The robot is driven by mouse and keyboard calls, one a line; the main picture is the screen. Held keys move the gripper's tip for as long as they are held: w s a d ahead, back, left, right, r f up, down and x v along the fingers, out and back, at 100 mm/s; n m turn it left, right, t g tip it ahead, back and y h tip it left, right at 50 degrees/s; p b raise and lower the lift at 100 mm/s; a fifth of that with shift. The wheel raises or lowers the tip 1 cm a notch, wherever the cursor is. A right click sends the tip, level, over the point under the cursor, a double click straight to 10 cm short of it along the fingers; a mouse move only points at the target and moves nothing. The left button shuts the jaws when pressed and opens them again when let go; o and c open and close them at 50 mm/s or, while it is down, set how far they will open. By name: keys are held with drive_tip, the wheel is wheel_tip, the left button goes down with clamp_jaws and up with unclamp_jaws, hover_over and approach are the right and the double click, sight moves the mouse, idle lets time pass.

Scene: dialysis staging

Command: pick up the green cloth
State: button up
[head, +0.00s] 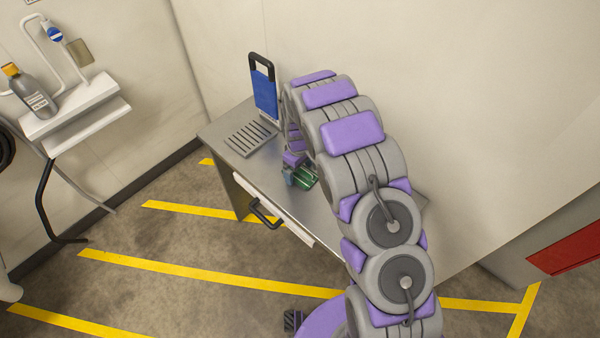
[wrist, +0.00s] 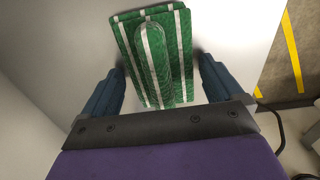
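The green cloth (wrist: 160,50) is folded, with white stripes, and lies on the metal table top in the wrist view. It also shows as a small green patch in the head view (head: 305,180), partly hidden by my arm. My gripper (wrist: 160,75) is open, with one blue finger on each side of the cloth's near part. A gap shows between the fingers and the cloth. I cannot tell how high the fingertips are above the table. In the head view my gripper (head: 295,177) is at the cloth, near the table's front edge.
The metal table (head: 222,130) has a slotted plate (head: 250,137) and a blue board with a dark handle (head: 264,90) on its left part. A drawer front with a dark handle (head: 264,214) faces the floor. A white wall shelf holds a grey bottle (head: 32,92) at left.

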drive_tip(key=c, duration=0.9)
drive_tip(key=shift+r, duration=0.15)
drive_tip(key=shift+r, duration=0.25)
wheel_tip(320, 180, up, 3)
drive_tip(key=shift+f+p, duration=0.1)
drive_tip(key=shift+p, duration=0.55)
drive_tip(key=s, duration=0.5)
drive_tip(key=s+a+r+p, duration=0.1)
drive_tip(key=s, duration=0.4)
drive_tip(key=s+a+p, duration=0.1)
drive_tip(key=s, duration=0.5)
drive_tip(key=shift+r, duration=0.2)
drive_tip(key=o, duration=0.5)
drive_tip(key=c, duration=0.4)
